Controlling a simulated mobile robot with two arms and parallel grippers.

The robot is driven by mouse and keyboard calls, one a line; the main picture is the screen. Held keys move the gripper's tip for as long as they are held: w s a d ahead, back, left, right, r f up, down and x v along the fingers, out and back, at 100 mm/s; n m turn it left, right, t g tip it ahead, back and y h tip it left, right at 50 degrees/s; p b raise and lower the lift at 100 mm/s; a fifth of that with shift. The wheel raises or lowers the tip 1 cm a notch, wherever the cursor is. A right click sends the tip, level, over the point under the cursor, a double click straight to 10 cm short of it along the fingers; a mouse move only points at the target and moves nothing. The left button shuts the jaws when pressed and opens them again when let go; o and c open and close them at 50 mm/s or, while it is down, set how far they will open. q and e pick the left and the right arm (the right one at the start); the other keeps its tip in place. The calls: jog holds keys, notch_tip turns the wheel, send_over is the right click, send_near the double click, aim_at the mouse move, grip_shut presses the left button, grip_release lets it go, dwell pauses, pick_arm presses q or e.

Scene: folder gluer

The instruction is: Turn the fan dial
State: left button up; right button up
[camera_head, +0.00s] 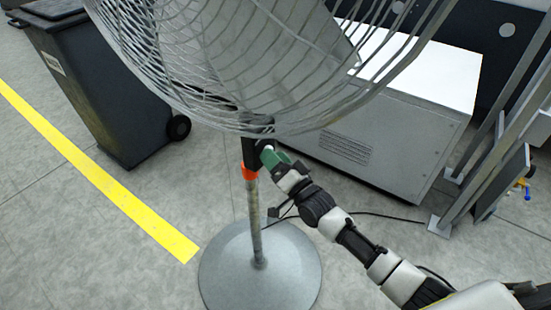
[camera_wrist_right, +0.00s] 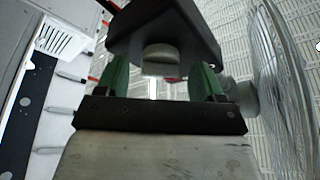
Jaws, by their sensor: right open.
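The standing fan has a large wire cage (camera_head: 240,60), a pole with an orange collar and a round grey base (camera_head: 225,275). In the right wrist view a grey round dial (camera_wrist_right: 162,58) sticks out from a dark housing (camera_wrist_right: 165,22). My right gripper (camera_head: 272,156) is at the top of the pole, just under the cage. In the right wrist view its green fingers (camera_wrist_right: 160,76) are open, one on each side of the dial. I cannot tell whether they touch it. The cage and gripper hide most of the housing in the head view. My left gripper is not in view.
A dark wheeled bin (camera_head: 100,90) stands at the left beside a yellow floor line (camera_head: 100,175). A grey metal cabinet (camera_head: 390,140) stands behind my right arm. Metal frame legs (camera_head: 490,150) are at the right. The front left floor is clear.

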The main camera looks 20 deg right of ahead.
jog(key=v, duration=1.1)
jog(key=s+d+f+n+g+h+p, duration=0.1)
jog(key=s+d+f+g+h+p, duration=0.2)
jog(key=f, duration=0.6)
jog(key=s+f+n+g+h, duration=0.1)
jog(key=s+f+g, duration=0.3)
jog(key=f, duration=0.5)
jog(key=s+d+f+n+g+h+p, duration=0.1)
jog(key=s+d+f+g+h+p, duration=0.1)
jog(key=s+f, duration=0.5)
jog(key=s+f+n+g+p, duration=0.1)
jog(key=s+f+g, duration=0.2)
jog(key=s, duration=0.6)
jog(key=s+a+f+n+g+h+p, duration=0.1)
jog(key=s+f+n+g, duration=0.1)
jog(key=s+f, duration=0.4)
jog(key=s+a+f+n+g+h+p, duration=0.1)
jog(key=s+f+g, duration=0.3)
jog(key=s, duration=0.8)
jog(key=shift+s+a+f+n+g, duration=0.2)
jog(key=shift+s+f+n+g, duration=0.15)
jog(key=shift+f, duration=0.35)
